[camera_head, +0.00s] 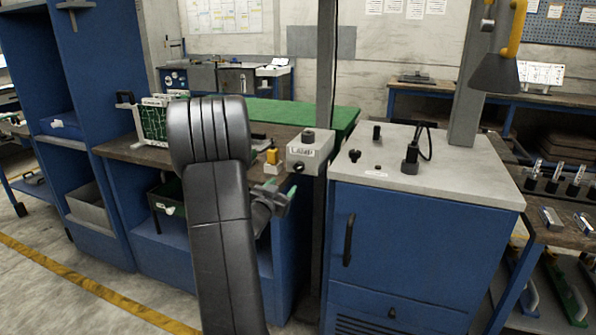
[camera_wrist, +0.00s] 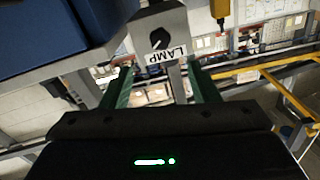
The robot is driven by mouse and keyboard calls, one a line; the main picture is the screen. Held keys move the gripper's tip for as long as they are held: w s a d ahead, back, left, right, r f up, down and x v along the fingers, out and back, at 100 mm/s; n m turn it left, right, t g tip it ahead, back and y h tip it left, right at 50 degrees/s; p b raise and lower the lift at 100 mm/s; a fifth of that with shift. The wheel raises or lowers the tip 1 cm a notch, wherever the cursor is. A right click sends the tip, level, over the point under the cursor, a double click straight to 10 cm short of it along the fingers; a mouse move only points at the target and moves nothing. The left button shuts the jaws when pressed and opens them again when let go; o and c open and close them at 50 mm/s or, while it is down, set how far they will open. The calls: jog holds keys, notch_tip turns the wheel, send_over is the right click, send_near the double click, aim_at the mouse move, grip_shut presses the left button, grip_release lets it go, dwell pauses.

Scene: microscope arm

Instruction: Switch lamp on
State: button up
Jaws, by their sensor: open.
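A light grey switch box (camera_head: 309,152) labelled LAMP stands beside a grey post, between the brown bench and the blue cabinet. A dark knob (camera_head: 308,136) shows on it. In the wrist view the box (camera_wrist: 176,22) is ahead at the top, with its round black knob (camera_wrist: 159,38) bearing a pale mark. My gripper (camera_head: 281,188) is open, with green fingers, just below and left of the box in the head view. In the wrist view my gripper (camera_wrist: 159,68) has nothing between its fingers, and the knob appears beyond the tips. A grey lamp shade (camera_head: 495,74) hangs at upper right.
The blue cabinet (camera_head: 405,245) with a pale top (camera_head: 460,178) stands right of the box. A small yellow-topped part (camera_head: 272,156) is close left of the box. The brown bench (camera_head: 140,153) holds a green board (camera_head: 153,120). Floor is clear at lower left.

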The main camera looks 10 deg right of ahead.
aim_at(297, 169)
jog(key=p+x, duration=0.1)
jog(key=x, duration=1.1)
jog(key=shift+w+d, duration=0.15)
jog(key=shift+c, duration=0.4)
jog(key=c, duration=0.9)
jog(key=shift+f, duration=0.1)
jog(key=shift+f+m+b, duration=0.1)
jog(key=shift+m+b, duration=0.2)
jog(key=shift+b, duration=0.25)
jog(key=shift+m+b, duration=1)
jog(key=shift+b, duration=0.05)
jog(key=shift+m+b, duration=1.55)
jog(key=shift+m, duration=0.55)
